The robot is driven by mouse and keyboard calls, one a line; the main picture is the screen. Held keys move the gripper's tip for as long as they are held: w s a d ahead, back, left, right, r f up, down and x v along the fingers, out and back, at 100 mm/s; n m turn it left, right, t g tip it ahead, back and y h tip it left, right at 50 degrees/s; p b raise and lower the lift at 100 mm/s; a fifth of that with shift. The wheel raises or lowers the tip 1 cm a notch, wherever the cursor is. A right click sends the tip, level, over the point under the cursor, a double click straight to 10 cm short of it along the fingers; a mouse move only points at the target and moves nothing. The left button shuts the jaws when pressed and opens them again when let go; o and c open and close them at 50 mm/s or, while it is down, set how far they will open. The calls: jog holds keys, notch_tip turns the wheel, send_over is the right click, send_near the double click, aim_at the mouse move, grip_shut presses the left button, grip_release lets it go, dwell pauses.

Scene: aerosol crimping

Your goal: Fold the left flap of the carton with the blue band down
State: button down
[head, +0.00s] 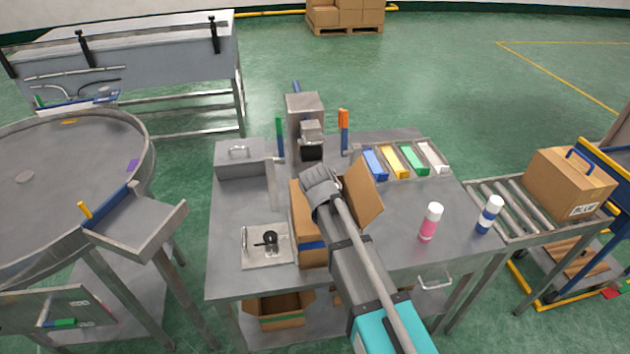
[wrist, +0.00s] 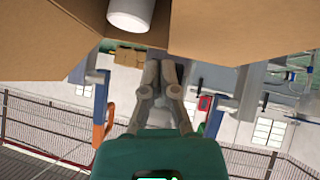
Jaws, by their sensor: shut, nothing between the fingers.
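The carton with the blue band (head: 312,252) stands on the steel table in the head view, left of and partly behind my arm. One cardboard flap (head: 363,192) stands up and leans outward on its right side. My arm covers much of the carton's top, so the left flap cannot be made out clearly there. In the wrist view, cardboard panels show at upper left (wrist: 45,40) and upper right (wrist: 245,32), with a white cylindrical thing (wrist: 130,12) between them. My gripper (wrist: 163,66) is shut and empty, its tips close to the cardboard edges; contact cannot be told.
A press (head: 305,115) stands behind the carton. A fixture plate (head: 255,258) lies to its left. Coloured bins (head: 394,160), a pink-and-white can (head: 430,222) and a blue-and-white can (head: 489,214) are to the right. A closed box (head: 568,182) sits on the roller conveyor.

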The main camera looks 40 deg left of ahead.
jog(key=shift+r, duration=0.15)
jog(key=s+d+r+p, duration=0.2)
jog(key=r+p, duration=0.3)
jog(key=s+d+r+p, duration=0.3)
jog(key=r+p, duration=0.2)
jog(key=p, duration=0.1)
jog(key=shift+r, duration=0.4)
dwell(1.2)
jog(key=w+d, duration=0.2)
jog(key=d, duration=0.2)
jog(key=w+d+f+m+h, duration=0.1)
jog(key=d, duration=0.3)
jog(key=w+d+f+m+h, duration=0.1)
jog(key=w+d, duration=0.1)
jog(key=d, duration=0.2)
jog(key=shift+w+d+g, duration=0.3)
jog(key=shift+d+g, duration=0.05)
jog(key=shift+g, duration=0.05)
jog(key=d+f+m+g+h, duration=0.3)
jog(key=d+m+g, duration=0.15)
jog(key=d, duration=2.45)
jog(key=s+d+m+g, duration=0.2)
jog(key=s+d, duration=0.3)
jog(key=d, duration=0.7)
jog(key=shift+d+f+m+g, duration=0.25)
jog(key=shift+f+m+g, duration=0.15)
jog(key=shift+m, duration=0.35)
jog(key=shift+w, duration=0.1)
